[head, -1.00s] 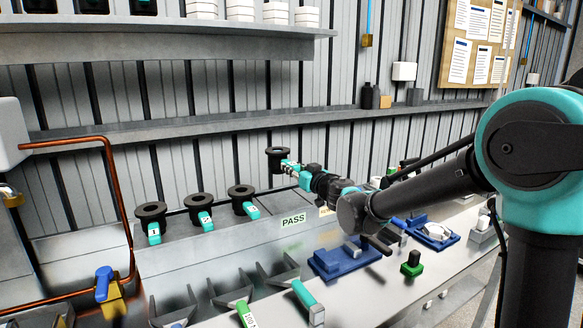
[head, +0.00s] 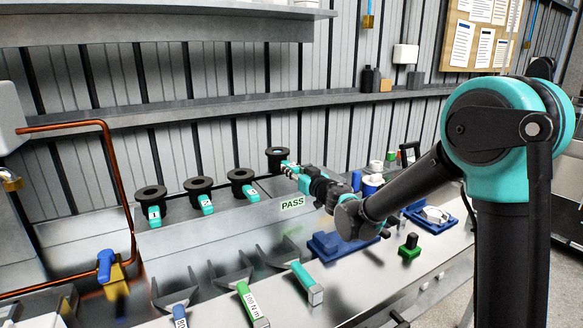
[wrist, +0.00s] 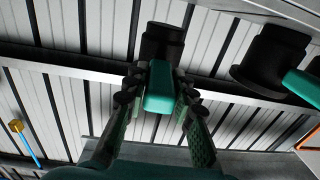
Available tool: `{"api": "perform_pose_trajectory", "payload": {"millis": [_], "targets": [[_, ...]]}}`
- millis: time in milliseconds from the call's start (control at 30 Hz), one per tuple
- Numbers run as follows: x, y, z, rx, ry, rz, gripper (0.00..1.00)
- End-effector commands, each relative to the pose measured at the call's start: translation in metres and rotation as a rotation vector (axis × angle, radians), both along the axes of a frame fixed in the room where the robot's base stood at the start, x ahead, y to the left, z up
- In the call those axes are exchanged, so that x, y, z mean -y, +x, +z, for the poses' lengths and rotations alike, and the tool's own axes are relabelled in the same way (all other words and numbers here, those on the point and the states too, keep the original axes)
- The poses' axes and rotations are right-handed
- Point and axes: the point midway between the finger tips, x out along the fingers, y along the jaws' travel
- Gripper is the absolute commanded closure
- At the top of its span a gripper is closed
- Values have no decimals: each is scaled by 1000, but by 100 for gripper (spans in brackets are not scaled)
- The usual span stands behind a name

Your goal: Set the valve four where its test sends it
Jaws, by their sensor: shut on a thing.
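My gripper (head: 289,166) is shut on the teal handle of a black, round-topped valve (head: 277,160). In the wrist view, my fingers (wrist: 160,95) grip both sides of the teal handle (wrist: 159,88), with the black body (wrist: 162,42) beyond. The held valve is upright and looks a little higher than its neighbours; whether its base touches the ledge is hidden. Three similar valves stand in a row to its left: number 1 (head: 151,193), a second (head: 200,186) and a third (head: 241,177). A PASS label (head: 293,203) is on the metal front below the held valve.
A copper pipe (head: 108,170) is at left. A shelf (head: 230,103) runs along the wall behind.

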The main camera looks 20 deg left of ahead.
Motion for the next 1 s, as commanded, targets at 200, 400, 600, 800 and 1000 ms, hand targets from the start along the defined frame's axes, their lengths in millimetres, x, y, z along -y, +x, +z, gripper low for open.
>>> {"api": "perform_pose_trajectory", "payload": {"millis": [200, 400, 600, 800, 1000], "targets": [[0, 0, 0, 0, 0, 0, 100], [0, 0, 0, 0, 0, 0, 100], [0, 0, -1, 0, 0, 0, 100], [0, 0, -6, 0, 0, 0, 100], [0, 0, -10, 0, 0, 0, 100]]}}
